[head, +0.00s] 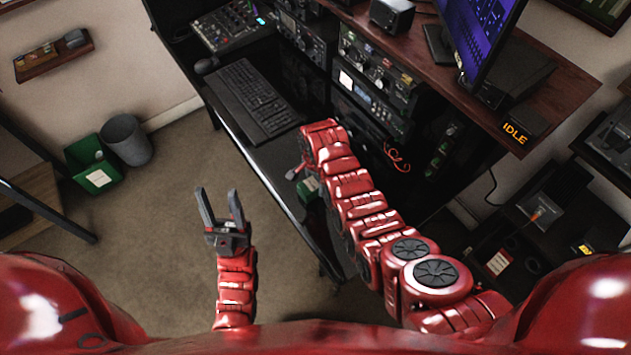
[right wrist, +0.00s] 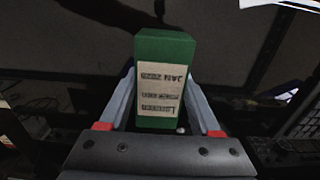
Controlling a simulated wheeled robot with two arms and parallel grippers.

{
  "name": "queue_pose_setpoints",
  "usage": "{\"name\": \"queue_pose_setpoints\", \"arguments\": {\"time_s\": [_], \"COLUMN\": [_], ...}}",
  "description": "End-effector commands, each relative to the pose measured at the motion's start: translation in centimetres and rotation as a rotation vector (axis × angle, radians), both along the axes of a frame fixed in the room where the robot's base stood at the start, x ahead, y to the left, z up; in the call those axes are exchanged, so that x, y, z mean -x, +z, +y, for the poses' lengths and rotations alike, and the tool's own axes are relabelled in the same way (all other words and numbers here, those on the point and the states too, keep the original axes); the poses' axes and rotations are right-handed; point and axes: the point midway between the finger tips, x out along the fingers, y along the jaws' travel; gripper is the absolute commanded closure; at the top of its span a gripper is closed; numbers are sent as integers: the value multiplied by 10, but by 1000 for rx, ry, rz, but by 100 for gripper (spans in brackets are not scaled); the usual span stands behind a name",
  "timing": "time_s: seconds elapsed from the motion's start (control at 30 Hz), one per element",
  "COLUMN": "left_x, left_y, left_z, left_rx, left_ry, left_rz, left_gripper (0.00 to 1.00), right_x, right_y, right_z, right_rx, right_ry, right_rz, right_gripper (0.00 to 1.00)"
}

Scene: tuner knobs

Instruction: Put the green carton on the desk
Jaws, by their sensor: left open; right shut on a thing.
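The green carton (right wrist: 165,48) has a pale label with printed text. In the right wrist view it stands between the two fingers of my right gripper (right wrist: 165,100), which is shut on it. In the head view a small part of the carton (head: 308,188) shows beside the desk's front edge, mostly hidden by my right arm. The dark desk (head: 282,170) holds a keyboard and radio gear. I cannot tell whether the carton touches the desk. My left gripper (head: 221,210) is open and empty over the floor, left of the desk.
A black keyboard (head: 250,100) lies along the desk's front, with a mixer (head: 232,25) behind it. Radio units (head: 370,85) and a monitor (head: 478,35) stand at the back. A green bin (head: 92,165) and a grey bin (head: 128,140) stand on the floor.

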Motion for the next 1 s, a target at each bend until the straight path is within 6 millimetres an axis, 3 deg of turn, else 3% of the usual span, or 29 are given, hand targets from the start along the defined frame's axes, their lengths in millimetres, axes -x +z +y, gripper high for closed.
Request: {"name": "queue_pose_setpoints", "arguments": {"time_s": [0.2, 0.23, 0.37, 0.8, 1.0], "left_x": [0, 0, 0, 0, 0], "left_y": [-5, -4, -3, -2, -9], "left_z": [0, 0, 0, 0, 0], "left_rx": [0, 0, 0, 0, 0], "left_ry": [0, 0, 0, 0, 0], "left_rz": [0, 0, 0, 0, 0], "left_gripper": [50, 50, 50, 50, 50], "right_x": [0, 0, 0, 0, 0], "right_y": [-5, -4, -3, 3, 22], "right_z": [0, 0, 0, 0, 0], "right_rx": [0, 0, 1, 0, -1], "right_ry": [0, 0, 0, 0, 0], "right_rz": [0, 0, 1, 0, -1], "right_gripper": [98, 32, 8, 5, 5]}}
